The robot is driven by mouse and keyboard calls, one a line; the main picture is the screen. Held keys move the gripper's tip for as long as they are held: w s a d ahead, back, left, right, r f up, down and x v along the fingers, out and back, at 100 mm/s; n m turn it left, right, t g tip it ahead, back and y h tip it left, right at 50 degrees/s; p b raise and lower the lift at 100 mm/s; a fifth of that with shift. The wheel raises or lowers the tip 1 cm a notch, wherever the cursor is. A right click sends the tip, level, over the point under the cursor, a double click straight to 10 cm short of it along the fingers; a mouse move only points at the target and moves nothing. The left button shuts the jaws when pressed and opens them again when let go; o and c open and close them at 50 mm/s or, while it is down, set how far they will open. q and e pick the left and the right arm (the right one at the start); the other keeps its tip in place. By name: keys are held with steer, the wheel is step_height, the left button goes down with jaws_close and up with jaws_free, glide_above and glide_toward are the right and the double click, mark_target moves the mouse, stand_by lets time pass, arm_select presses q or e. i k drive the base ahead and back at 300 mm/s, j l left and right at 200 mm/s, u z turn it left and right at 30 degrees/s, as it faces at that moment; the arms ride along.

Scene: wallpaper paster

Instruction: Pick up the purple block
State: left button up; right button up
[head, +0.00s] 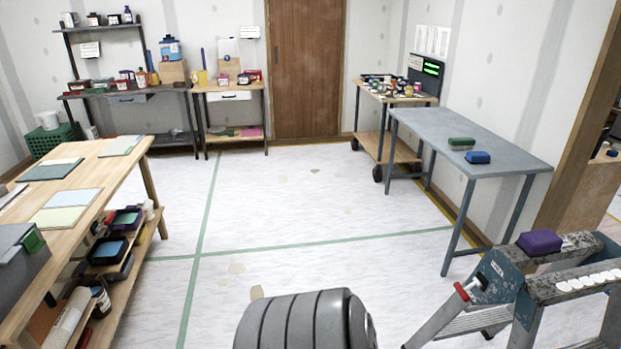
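The purple block (540,242) rests on the top of a stepladder (572,289) at the lower right of the head view. It looks like a small rounded block lying flat near the ladder top's far left end. Neither of my grippers shows in this view, and nothing is touching the block apart from the ladder top under it.
A grey table (510,150) behind the ladder holds a green block (461,144) and a blue block (478,157). A wooden workbench (98,172) stands at left. A wheeled cart (388,150) stands at the back right. The middle floor (300,210) is clear.

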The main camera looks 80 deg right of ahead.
mark_target(541, 243)
steer(key=z, duration=4.2)
steer(key=i+j, duration=0.15)
steer(key=j, duration=0.15)
steer(key=i+j, duration=0.15)
steer(key=j, duration=0.2)
steer(key=i+j, duration=0.15)
steer(key=j, duration=0.15)
